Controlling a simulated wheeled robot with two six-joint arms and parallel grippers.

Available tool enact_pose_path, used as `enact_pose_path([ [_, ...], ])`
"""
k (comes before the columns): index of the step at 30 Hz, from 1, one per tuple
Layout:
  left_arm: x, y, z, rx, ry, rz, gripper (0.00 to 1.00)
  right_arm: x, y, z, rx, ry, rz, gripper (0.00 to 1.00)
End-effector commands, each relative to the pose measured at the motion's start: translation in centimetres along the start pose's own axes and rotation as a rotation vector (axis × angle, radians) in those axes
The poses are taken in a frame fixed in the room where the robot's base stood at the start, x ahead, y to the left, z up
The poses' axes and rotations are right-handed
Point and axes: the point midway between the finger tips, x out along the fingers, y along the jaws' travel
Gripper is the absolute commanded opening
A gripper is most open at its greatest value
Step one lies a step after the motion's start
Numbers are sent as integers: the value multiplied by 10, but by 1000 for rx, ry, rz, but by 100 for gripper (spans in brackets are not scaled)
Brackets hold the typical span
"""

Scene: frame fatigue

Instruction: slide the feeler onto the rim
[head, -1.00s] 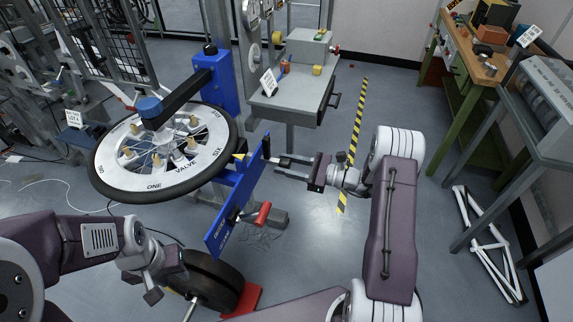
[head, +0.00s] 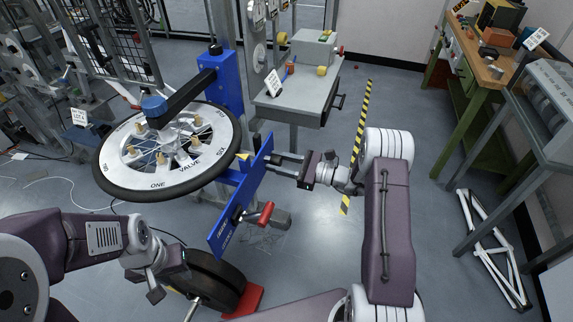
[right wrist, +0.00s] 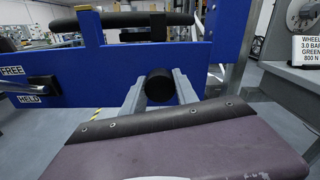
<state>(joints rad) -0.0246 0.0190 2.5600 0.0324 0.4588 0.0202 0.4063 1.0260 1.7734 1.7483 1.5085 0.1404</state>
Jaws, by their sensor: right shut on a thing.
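The wheel lies flat on its stand, its pale rim (head: 188,176) marked ONE, VALVE and SIX, inside a black tyre. A blue plate (head: 229,222) stands upright beside the tyre's right side. A small yellow tip (head: 243,156), apparently the feeler's, shows between plate and tyre; whether it touches the rim I cannot tell. My right gripper (head: 274,160) is shut on a black knob on the plate's near face; the knob (right wrist: 160,86) shows between the grey fingers in the right wrist view. My left gripper (head: 170,286) is low at left, away from the wheel; its jaw opening is unclear.
The plate carries FREE (right wrist: 11,71) and HELD (right wrist: 30,99) labels. A red-handled lever (head: 266,214) sticks out below the knob. A dark wheel (head: 216,278) lies below. A grey table (head: 300,98) stands behind.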

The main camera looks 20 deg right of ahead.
Motion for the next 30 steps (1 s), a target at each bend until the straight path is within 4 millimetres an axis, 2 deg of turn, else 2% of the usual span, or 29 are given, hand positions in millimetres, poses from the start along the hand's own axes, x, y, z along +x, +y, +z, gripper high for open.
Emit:
enact_pose_path([
  [8, 0, 0, 0, 0, 0, 0, 36, 3, 1, -1, 1, 2, 2, 0],
  [9, 0, 0, 0, 0, 0, 0, 36, 3, 1, -1, 1, 2, 2, 44],
  [11, 0, 0, 0, 0, 0, 0, 36, 3, 1, -1, 1, 2, 2, 57],
  [21, 0, 0, 0, 0, 0, 0, 36, -2, 0, 0, 1, 1, -2, 57],
  [23, 0, 0, 0, 0, 0, 0, 36, -11, -1, 0, 1, 1, -3, 57],
  [30, 2, 0, 0, 0, 0, 0, 36, -64, -1, -1, 1, 3, -3, 57],
])
